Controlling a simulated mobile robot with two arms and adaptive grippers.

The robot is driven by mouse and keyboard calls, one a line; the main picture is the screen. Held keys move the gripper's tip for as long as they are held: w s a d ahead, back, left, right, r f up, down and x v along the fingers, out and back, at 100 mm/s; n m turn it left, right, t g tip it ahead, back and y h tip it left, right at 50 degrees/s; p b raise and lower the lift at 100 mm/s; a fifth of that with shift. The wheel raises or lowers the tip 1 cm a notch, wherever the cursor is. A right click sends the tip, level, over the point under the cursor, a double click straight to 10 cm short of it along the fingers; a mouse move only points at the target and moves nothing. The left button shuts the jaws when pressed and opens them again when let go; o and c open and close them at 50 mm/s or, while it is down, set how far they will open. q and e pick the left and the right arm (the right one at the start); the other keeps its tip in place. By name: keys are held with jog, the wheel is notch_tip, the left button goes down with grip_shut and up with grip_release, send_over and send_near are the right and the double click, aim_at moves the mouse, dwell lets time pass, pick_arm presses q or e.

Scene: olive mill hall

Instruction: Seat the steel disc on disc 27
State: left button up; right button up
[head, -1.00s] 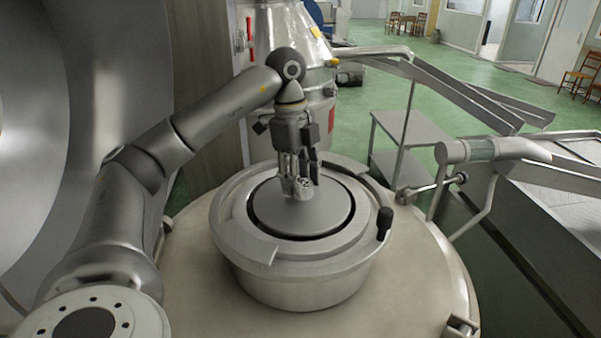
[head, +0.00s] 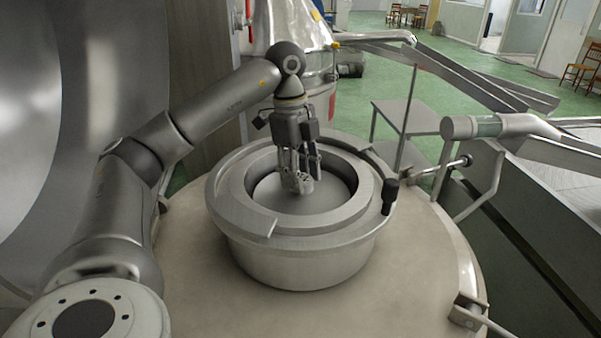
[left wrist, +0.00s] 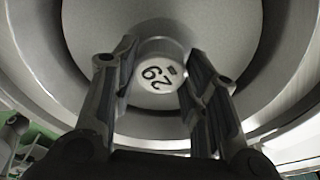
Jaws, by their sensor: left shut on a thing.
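My left gripper (head: 301,184) is shut on the small round knob of the steel disc (head: 325,198). The disc is a smooth grey plate and hangs level inside the round steel bowl (head: 300,262), below its rim. In the left wrist view the fingers (left wrist: 152,98) stand either side of the knob (left wrist: 158,72). Its top has a marked number that looks like an upside-down 29. The disc (left wrist: 215,30) spreads around it. Disc 27 is not visible; whatever lies under the held disc is hidden. My right gripper is out of view.
The bowl stands on a wide pale round top (head: 410,290). A black-knobbed handle (head: 390,192) rises at the bowl's right rim. A steel pipe (head: 495,126) and metal chutes lie to the right. A conical steel vessel (head: 290,30) stands behind.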

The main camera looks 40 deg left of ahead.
pick_arm(q)
jog(key=shift+f+b, duration=0.3)
jog(key=shift+f, duration=0.15)
dwell(0.3)
jog(key=o, duration=1.4)
jog(key=shift+s+a+r, duration=0.1)
jog(key=shift+a+r, duration=0.2)
jog(key=shift+r, duration=1.65)
jog(key=shift+w+a+r, duration=0.1)
jog(key=shift+a+r, duration=0.2)
jog(key=shift+r, duration=1.7)
jog(key=shift+s+a+r, duration=0.1)
jog(key=shift+a+r, duration=0.2)
jog(key=shift+r, duration=1.65)
jog(key=shift+d+f, duration=0.1)
